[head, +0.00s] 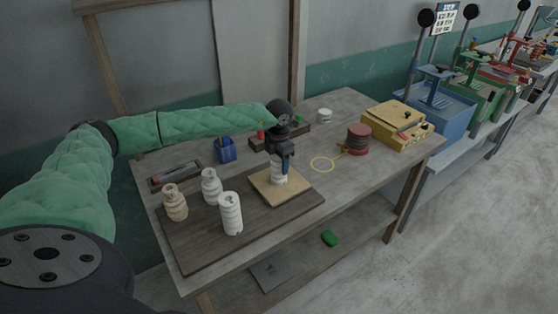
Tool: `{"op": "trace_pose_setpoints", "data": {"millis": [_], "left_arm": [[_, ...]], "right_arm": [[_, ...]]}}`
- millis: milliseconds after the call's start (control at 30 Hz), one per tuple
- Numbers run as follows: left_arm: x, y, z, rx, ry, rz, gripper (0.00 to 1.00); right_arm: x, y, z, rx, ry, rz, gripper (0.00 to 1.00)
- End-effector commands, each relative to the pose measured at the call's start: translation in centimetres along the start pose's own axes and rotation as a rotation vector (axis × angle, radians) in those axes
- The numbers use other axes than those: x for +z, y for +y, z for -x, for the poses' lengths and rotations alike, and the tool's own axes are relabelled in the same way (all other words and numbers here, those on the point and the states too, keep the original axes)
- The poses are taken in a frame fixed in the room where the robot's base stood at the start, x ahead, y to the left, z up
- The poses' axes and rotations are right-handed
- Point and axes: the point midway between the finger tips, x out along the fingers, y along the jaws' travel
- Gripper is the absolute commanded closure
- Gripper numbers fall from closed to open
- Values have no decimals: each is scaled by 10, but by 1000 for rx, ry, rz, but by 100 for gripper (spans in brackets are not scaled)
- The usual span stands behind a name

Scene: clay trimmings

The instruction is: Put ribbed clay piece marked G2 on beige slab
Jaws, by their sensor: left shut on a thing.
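My left gripper (280,158) reaches in from the left and points down over the beige slab (265,193). It is shut on a whitish ribbed clay piece (279,174), which stands upright over the slab. The piece's lower end appears to meet the slab, but I cannot tell whether it bears on it. Any mark on it is hidden by the gripper. Three other ribbed pieces stand on the dark board: a tan one (175,206), an off-white one (211,187) and a taller white one (231,214). Their marks are too small to read. My right gripper is out of view.
The dark board (190,246) lies at the table's front. Behind it are a tool tray (175,176), a blue holder (226,151) and a dark rack (300,133). To the right are a yellow loop (321,164), a red spool (357,140) and a yellow box (395,122).

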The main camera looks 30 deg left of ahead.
Motion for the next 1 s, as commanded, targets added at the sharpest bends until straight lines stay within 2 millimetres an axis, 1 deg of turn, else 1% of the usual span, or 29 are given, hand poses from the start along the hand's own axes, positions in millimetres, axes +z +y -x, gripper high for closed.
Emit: {"op": "trace_pose_setpoints", "data": {"millis": [233, 400, 433, 467, 500, 533, 800, 967, 1000], "left_arm": [[0, 0, 0, 1, -1, 0, 94], [0, 0, -2, 1, -1, 0, 94], [0, 0, -2, 0, 0, 0, 42], [0, 0, -2, 0, 0, 0, 36], [0, 0, -2, 0, 0, 0, 28], [0, 0, -2, 0, 0, 0, 24], [0, 0, -2, 0, 0, 0, 24], [0, 0, 2, 1, 0, 0, 24], [0, 0, 2, 1, -1, 0, 24]], "right_arm": [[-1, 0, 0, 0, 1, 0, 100], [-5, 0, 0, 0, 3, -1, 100], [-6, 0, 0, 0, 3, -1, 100], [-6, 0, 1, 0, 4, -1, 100], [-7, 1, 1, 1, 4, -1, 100], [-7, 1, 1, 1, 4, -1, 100], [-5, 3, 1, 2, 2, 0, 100], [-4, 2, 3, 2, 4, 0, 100], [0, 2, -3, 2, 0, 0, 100]]}}
